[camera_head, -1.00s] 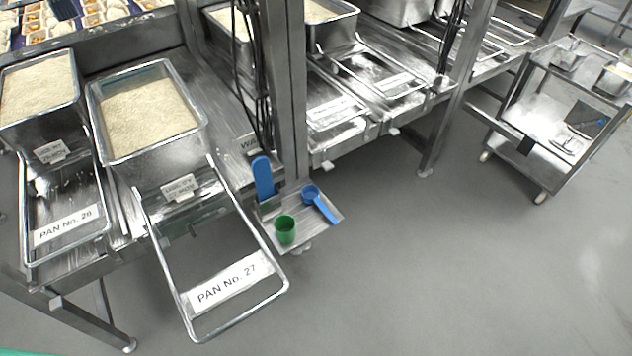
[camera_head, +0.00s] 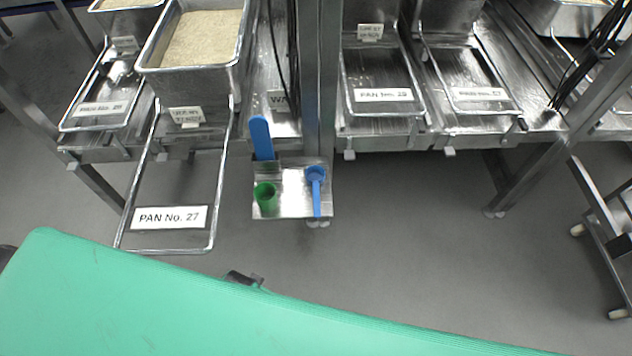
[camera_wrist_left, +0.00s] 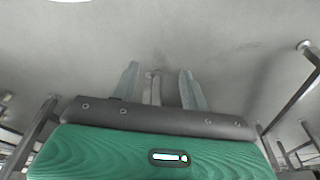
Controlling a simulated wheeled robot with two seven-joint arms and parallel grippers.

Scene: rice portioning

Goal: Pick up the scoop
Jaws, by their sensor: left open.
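The blue scoop (camera_head: 316,178) lies on a small metal shelf (camera_head: 292,207) in the head view, its round bowl at the back and its handle pointing toward me. A green cup (camera_head: 266,197) stands on the same shelf to its left. My left gripper (camera_wrist_left: 158,72) shows in the left wrist view with its two fingers apart and nothing between them. Grey floor is behind them, and the scoop is not visible there. I cannot make out the left gripper's fingers in the head view. My right gripper is not in view.
A blue upright paddle (camera_head: 262,138) stands at the shelf's back left. A metal post (camera_head: 319,80) rises behind the shelf. The PAN No. 27 frame (camera_head: 213,215) juts out to the left, below a rice pan (camera_head: 190,77). Open floor (camera_head: 400,240) lies to the right.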

